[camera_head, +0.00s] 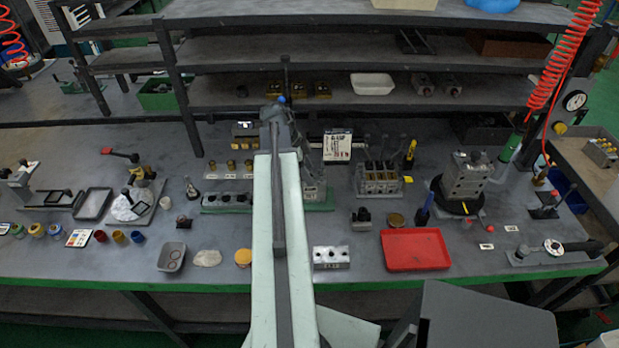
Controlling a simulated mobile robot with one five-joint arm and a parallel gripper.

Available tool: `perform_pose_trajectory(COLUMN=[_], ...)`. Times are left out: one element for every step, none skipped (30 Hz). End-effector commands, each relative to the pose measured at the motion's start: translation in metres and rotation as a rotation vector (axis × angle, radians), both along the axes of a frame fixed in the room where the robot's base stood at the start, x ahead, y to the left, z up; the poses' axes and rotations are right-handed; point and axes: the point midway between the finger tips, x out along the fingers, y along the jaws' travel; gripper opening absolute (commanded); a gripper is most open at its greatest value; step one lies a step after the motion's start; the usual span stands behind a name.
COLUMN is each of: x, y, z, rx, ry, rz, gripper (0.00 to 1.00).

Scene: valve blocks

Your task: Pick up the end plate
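My arm reaches from the bottom middle across the workbench (370,215). Its far end, with my gripper (277,118), is over the back of the bench, in front of the shelves. The fingers are too small and dark to tell open from shut, and I see nothing clearly held. I cannot say for sure which part is the end plate. A silver block with holes in its top (331,257) lies at the front edge, just right of my arm. A stacked metal valve block (466,177) stands on a round black base (455,204) at the right.
A red tray (415,249) lies right of the silver block. A manifold with upright levers (380,180) stands behind it. A grey bin (171,257), small jars and a green-based fixture (228,203) are on the left. Shelves (350,90) close off the back. A red coiled hose (560,60) hangs at right.

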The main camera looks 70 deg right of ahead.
Motion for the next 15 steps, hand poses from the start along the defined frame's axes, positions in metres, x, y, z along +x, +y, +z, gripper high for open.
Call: perform_pose_trajectory(x=[0.000,0.000,0.000,0.000,0.000,0.000,0.000,0.000,0.000,0.001,0.001,0.001,0.001,0.001,0.001], y=[0.000,0.000,0.000,0.000,0.000,0.000,0.000,0.000,0.000,0.000,0.000,0.000,0.000,0.000,0.000], z=[0.000,0.000,0.000,0.000,0.000,0.000,0.000,0.000,0.001,0.002,0.002,0.004,0.006,0.007,0.010], rx=[0.000,0.000,0.000,0.000,0.000,0.000,0.000,0.000,0.000,0.000,0.000,0.000,0.000,-0.001,-0.001], ry=[0.000,0.001,0.001,0.001,0.001,0.001,0.001,0.001,0.001,0.000,0.000,0.000,0.000,0.000,0.000], rz=[0.000,0.000,0.000,0.000,0.000,0.001,0.001,0.001,0.001,0.001,0.001,0.001,0.001,0.001,0.001], gripper=[0.00,0.00,0.00,0.00,0.00,0.00,0.00,0.00,0.00,0.00,0.00,0.00,0.00,0.00,0.00])
